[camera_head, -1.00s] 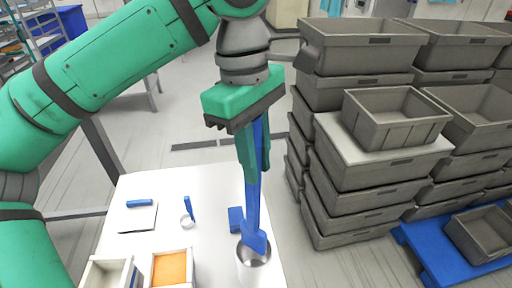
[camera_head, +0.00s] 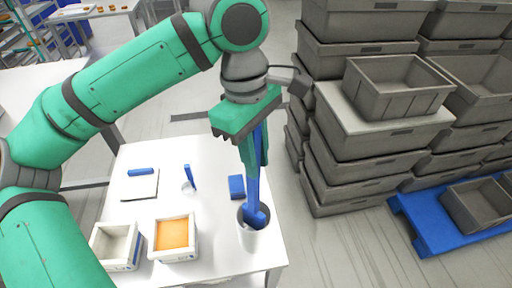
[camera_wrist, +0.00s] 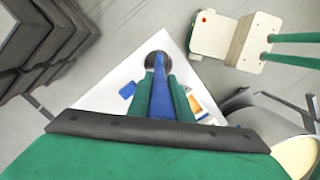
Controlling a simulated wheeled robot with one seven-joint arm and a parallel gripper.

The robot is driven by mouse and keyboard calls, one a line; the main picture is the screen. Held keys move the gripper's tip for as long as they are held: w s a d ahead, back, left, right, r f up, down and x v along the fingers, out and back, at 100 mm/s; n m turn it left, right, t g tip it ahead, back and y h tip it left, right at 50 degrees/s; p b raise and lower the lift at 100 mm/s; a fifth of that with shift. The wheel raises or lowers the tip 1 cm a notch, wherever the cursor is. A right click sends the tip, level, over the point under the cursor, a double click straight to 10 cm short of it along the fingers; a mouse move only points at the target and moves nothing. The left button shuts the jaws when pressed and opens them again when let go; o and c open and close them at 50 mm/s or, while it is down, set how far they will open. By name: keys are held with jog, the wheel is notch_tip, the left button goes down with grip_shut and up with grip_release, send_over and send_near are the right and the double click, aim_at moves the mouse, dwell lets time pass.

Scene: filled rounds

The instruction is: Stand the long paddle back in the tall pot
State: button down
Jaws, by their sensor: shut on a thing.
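The long blue paddle (camera_head: 251,184) hangs nearly upright from my gripper (camera_head: 254,160), which is shut on it. The paddle's wide lower end is at the mouth of the tall white pot (camera_head: 252,239) and appears to be inside its rim. How deep it reaches is hard to tell. In the wrist view, the paddle (camera_wrist: 160,92) runs between the green fingers of my gripper (camera_wrist: 163,95) toward the dark opening of the pot (camera_wrist: 151,59).
The pot stands near the right edge of the white table (camera_head: 212,215). A blue block (camera_head: 236,186), a small cup with a blue tool (camera_head: 189,180), a box with orange contents (camera_head: 174,238) and a pale empty box (camera_head: 117,245) stand nearby. Stacked grey crates (camera_head: 361,150) rise at right.

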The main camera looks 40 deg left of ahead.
send_over(257, 195)
jog(key=shift+w+a+f, duration=0.1)
jog(key=shift+a+f, duration=0.05)
jog(key=shift+f, duration=1.55)
jog(key=shift+a+f, duration=0.1)
jog(key=shift+f, duration=2.7)
jog(key=c, duration=1.5)
grip_release()
jog(key=shift+r, duration=0.1)
jog(key=r, duration=0.3)
jog(key=a+r, duration=0.1)
jog(key=r, duration=0.6)
jog(key=shift+a+r, duration=0.15)
jog(key=shift+r, duration=0.15)
